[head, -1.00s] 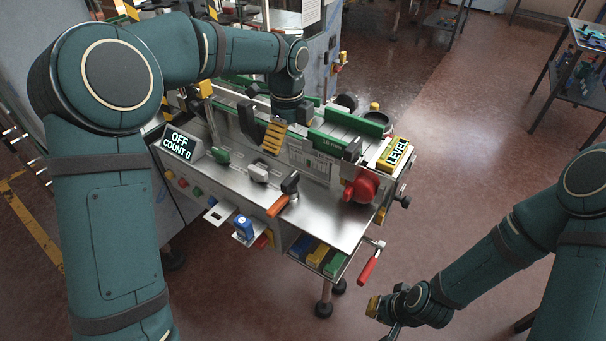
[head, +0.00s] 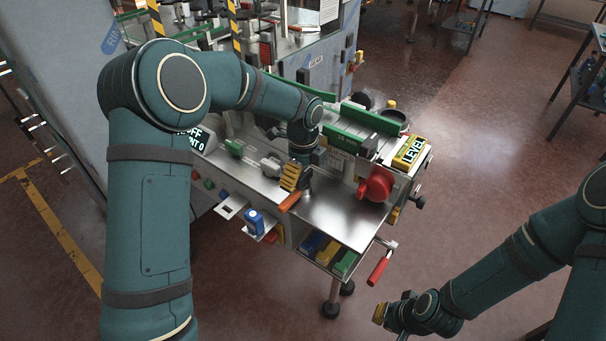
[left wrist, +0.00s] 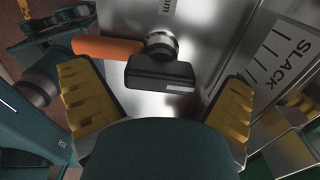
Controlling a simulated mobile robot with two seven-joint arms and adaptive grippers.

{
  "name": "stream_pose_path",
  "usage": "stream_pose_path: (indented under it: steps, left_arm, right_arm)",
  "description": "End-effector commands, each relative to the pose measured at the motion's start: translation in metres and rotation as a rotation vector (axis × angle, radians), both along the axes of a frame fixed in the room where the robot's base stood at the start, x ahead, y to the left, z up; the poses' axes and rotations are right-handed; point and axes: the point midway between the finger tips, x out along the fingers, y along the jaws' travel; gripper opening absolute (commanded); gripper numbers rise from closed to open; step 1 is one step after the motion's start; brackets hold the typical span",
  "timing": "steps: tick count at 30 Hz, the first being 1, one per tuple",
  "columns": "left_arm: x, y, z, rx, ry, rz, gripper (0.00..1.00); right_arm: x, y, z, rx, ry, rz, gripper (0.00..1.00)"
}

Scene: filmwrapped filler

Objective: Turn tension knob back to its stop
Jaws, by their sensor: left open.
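My left gripper (head: 293,178) is open above the machine's front plate, by a lever with an orange handle (head: 289,202). In the left wrist view its yellow fingers (left wrist: 160,100) stand apart, with the lever's black block (left wrist: 160,72) between them in the picture; I see no contact. The orange handle (left wrist: 105,47) points left there. The word SLACK and scale marks (left wrist: 285,50) show on a plate at the right. A red knob (head: 376,185) sits at the machine's right end. I cannot tell which part is the tension knob. My right gripper (head: 383,314) is low at the right, its jaws unclear.
A green knob (head: 234,147) and a grey knob (head: 270,166) stand left of the lever. A yellow LEVEL box (head: 410,153) is at the right end. A red-handled crank (head: 378,270) juts out below.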

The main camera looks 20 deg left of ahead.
Motion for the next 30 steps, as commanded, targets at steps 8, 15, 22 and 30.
stream_pose_path:
  steps: [8,15,22,30]
  left_arm:
    - [-0.0001,0.0001,0.0001,0.000,0.000,0.000,0.72]
    - [0.0001,0.0001,0.0005,0.000,-0.001,0.001,0.30]
    - [0.0004,0.0000,0.0013,-0.001,-0.002,0.036,0.30]
    - [0.0007,0.0002,0.0020,-0.001,-0.003,0.194,0.31]
  right_arm:
    - [0.0000,0.0000,0.0001,0.000,0.000,0.000,0.00]
    - [0.0001,0.0000,0.0001,0.000,0.000,0.000,0.00]
    - [0.0003,-0.0001,0.0009,0.000,-0.001,0.000,0.00]
    - [0.0011,-0.0002,0.0035,0.000,-0.002,-0.002,0.00]
